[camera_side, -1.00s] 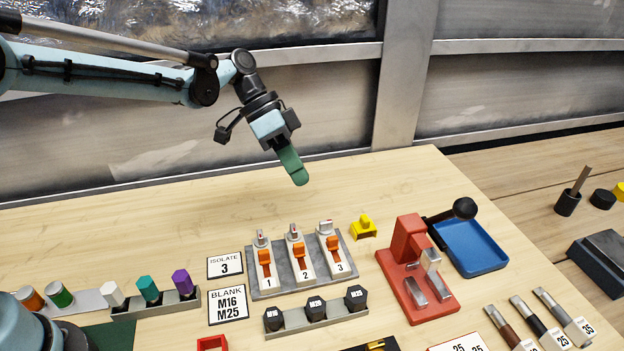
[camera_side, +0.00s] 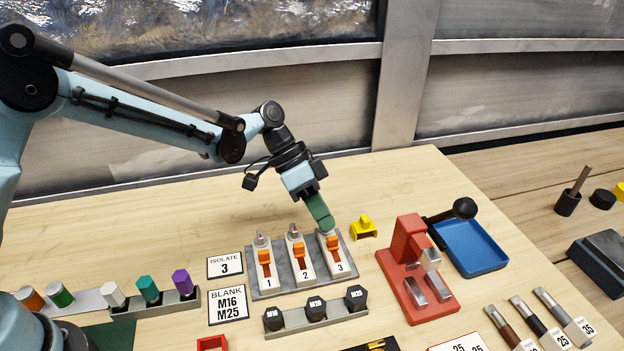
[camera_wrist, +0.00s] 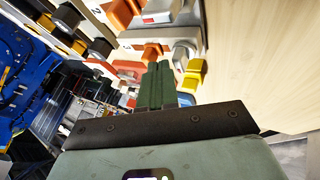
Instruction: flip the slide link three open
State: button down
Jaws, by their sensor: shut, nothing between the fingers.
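The slide link three (camera_side: 334,261) is the rightmost of three white links with orange sliders on a grey plate (camera_side: 295,290). Its orange slider (camera_side: 333,243) shows just below my fingertips. My gripper (camera_side: 326,224) is shut and empty, its green fingers pointing down at the far end of link three and covering the top of it. I cannot tell whether they touch it. In the wrist view the shut green fingers (camera_wrist: 156,85) point toward the orange and white link parts. Link one (camera_side: 265,265) and link two (camera_side: 299,260) stand to the left.
A yellow clip piece (camera_side: 364,228) lies just right of the plate. A red press (camera_side: 410,260) and a blue tray (camera_side: 472,248) stand further right. A sign reading ISOLATE 3 (camera_side: 225,266) is left of the plate. Black M-marked plugs sit in a rack (camera_side: 318,321) in front.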

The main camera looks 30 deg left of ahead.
aim_at(328, 239)
jog(key=shift+d+f, duration=0.1)
jog(key=shift+f, duration=0.1)
jog(key=shift+s+d, duration=1.2)
jog(key=v, duration=1)
jog(key=shift+w+a, duration=0.1)
jog(key=shift+a, duration=0.05)
